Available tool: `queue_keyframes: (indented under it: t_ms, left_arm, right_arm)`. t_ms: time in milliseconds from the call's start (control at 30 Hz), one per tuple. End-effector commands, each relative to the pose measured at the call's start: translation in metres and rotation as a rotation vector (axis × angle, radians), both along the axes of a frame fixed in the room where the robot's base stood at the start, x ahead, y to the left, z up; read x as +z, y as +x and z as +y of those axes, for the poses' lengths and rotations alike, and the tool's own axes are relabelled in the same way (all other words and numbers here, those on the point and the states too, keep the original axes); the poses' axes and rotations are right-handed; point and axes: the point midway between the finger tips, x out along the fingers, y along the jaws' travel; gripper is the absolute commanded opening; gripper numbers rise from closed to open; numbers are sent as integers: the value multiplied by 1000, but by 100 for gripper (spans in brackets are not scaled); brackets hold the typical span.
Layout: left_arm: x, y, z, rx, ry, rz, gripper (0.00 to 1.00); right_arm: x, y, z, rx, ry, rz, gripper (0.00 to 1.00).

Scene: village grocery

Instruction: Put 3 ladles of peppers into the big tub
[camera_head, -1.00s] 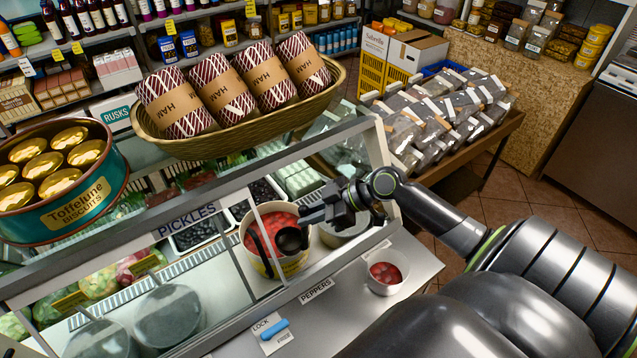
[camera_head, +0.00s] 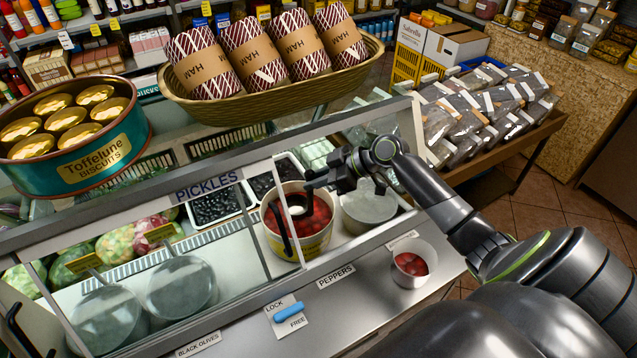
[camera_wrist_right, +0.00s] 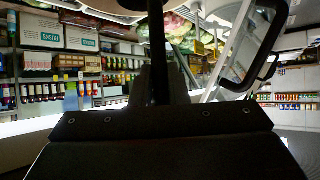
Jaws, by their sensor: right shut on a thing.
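A large white tub of red peppers (camera_head: 318,243) stands inside the glass case, behind the PEPPERS label. My right gripper (camera_head: 318,184) is over its back rim, shut on a dark ladle. The ladle's handle (camera_wrist_right: 157,55) rises between the jaws in the wrist view. Its round end (camera_head: 298,209) shows over the peppers; I cannot tell whether it touches them or holds any. A smaller white tub (camera_head: 398,277) with some red peppers stands on the counter to the right. My left gripper is not in view.
A covered round container (camera_head: 366,210) stands right of the pepper tub. The case's slanted glass and frame (camera_head: 350,258) lie in front. A ham basket (camera_head: 262,108) and biscuit tin (camera_head: 75,175) sit on top. A blue LOCK/FREE slider (camera_head: 288,312) is on the counter.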

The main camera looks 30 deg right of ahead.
Motion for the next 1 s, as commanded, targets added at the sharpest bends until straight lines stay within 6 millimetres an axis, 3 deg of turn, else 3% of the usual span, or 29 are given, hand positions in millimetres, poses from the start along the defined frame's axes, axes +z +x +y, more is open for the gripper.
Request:
queue_keyframes:
  t_ms: [33,600,1000]
  left_arm:
    - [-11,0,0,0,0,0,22]
    - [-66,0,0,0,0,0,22]
    - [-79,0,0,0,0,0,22]
  right_arm:
    - [-11,0,0,0,1,-1,0]
    - [-72,0,0,0,0,-2,0]
    - [-87,0,0,0,0,-2,0]
